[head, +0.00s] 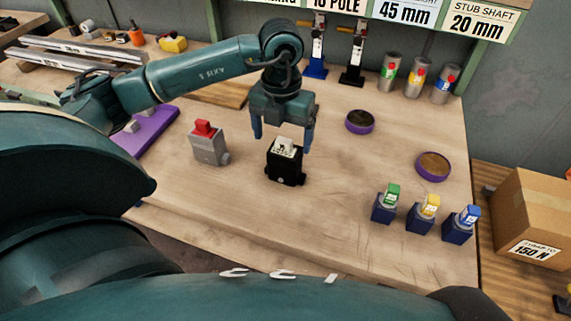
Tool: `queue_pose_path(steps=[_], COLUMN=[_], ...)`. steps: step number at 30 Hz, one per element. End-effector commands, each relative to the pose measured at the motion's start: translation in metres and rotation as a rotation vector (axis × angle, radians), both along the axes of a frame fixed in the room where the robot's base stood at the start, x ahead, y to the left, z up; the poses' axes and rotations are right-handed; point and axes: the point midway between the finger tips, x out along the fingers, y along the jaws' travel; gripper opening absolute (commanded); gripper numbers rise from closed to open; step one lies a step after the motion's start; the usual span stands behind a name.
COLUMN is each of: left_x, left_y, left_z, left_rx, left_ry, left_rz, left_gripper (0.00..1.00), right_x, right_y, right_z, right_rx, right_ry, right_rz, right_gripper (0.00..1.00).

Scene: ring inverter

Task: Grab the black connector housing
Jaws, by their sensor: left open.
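The black connector housing (287,169) stands upright on the wooden bench near the middle of the head view. It is a black block with a pale insert on its top. My left gripper (282,134) points down above and just behind the housing. Its two blue fingers are spread apart, one to each side of the housing's top, and nothing is held between them. I cannot tell whether a finger touches the housing. My right gripper is not in view.
A grey block with a red top (209,146) stands left of the housing. Blue blocks with green (384,208), yellow (421,217) and blue tops (460,226) stand front right. Two purple-rimmed discs (360,122) (433,166) lie right. A cardboard box (529,207) sits beyond the bench's right edge.

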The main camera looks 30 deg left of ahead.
Motion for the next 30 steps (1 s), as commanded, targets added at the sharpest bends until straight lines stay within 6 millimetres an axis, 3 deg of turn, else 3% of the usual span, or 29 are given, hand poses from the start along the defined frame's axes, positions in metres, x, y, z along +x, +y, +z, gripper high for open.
queue_pose_path(steps=[12,21,30], left_x=[0.0,0.001,0.001], left_y=[-0.006,-0.006,-0.006], left_z=[-0.05,-0.054,-0.053], left_rx=[-0.001,-0.001,-0.001], left_ry=[0.003,0.001,0.001], left_rz=[0.001,0.0,-0.001], left_gripper=[0.86,0.86,0.61], right_x=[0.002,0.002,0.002], right_y=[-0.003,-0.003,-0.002], right_z=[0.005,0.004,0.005], right_rx=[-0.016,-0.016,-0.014], right_ry=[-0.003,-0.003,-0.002], right_rz=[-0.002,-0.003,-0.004], right_gripper=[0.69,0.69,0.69])
